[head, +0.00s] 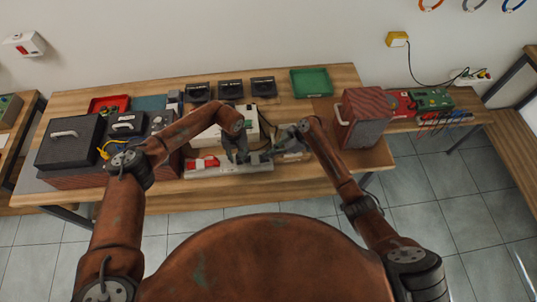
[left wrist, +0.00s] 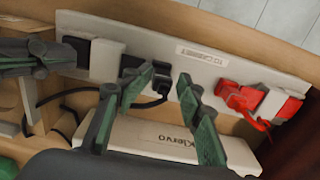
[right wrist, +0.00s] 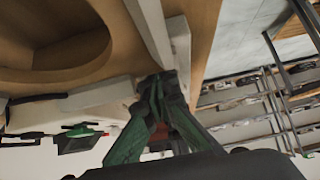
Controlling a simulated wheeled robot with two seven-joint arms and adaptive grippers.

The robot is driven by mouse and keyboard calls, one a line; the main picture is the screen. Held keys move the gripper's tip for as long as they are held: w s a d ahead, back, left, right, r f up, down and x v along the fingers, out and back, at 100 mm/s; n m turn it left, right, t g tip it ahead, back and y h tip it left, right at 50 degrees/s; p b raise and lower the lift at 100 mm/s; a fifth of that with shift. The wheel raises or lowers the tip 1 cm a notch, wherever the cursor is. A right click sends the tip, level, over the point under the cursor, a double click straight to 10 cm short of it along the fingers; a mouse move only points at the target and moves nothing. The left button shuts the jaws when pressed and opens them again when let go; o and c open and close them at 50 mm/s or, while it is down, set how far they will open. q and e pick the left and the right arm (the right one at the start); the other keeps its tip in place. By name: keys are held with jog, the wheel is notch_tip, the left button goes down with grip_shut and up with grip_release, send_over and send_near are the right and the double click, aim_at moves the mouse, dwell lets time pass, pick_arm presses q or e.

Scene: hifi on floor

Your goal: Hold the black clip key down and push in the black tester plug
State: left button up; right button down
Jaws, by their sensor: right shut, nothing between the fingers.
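A white strip labelled "TO CABINET" (left wrist: 215,60) carries black parts at its left and red parts at its right in the left wrist view. The black clip key (left wrist: 77,48) is at the far left, beside a white block (left wrist: 105,60). The black tester plug (left wrist: 160,78), with a black cable, is right of that block. My left gripper (left wrist: 164,82) is open, its green fingers on either side of the plug, partly hiding it. My right gripper (head: 279,140) is shut and empty; its tips (right wrist: 160,85) meet close to white casing. It also shows at the black key (left wrist: 45,60); contact is unclear.
A red plug (left wrist: 238,95) and red key (left wrist: 290,107) sit at the strip's right end. A white "Klervo" box (left wrist: 150,140) stands close alongside. Black boxes (head: 65,143) crowd the table's left; a dark red speaker (head: 362,118) stands right. A green tray (head: 311,82) is behind.

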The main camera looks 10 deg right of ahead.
jog(key=shift+s+d+f, duration=0.2)
jog(key=shift+s+f, duration=0.05)
jog(key=shift+f, duration=0.2)
pick_arm(q)
notch_tip(320, 180, up, 12)
jog(key=shift+r, duration=0.2)
notch_tip(320, 180, up, 6)
jog(key=shift+f, duration=0.15)
dwell(1.0)
pick_arm(e)
jog(key=shift+r, duration=0.45)
jog(key=r, duration=0.3)
jog(key=shift+w+r, duration=0.1)
jog(key=shift+w, duration=0.1)
jog(key=v, duration=1)
jog(key=shift+a+r, duration=0.2)
jog(key=shift+r, duration=0.15)
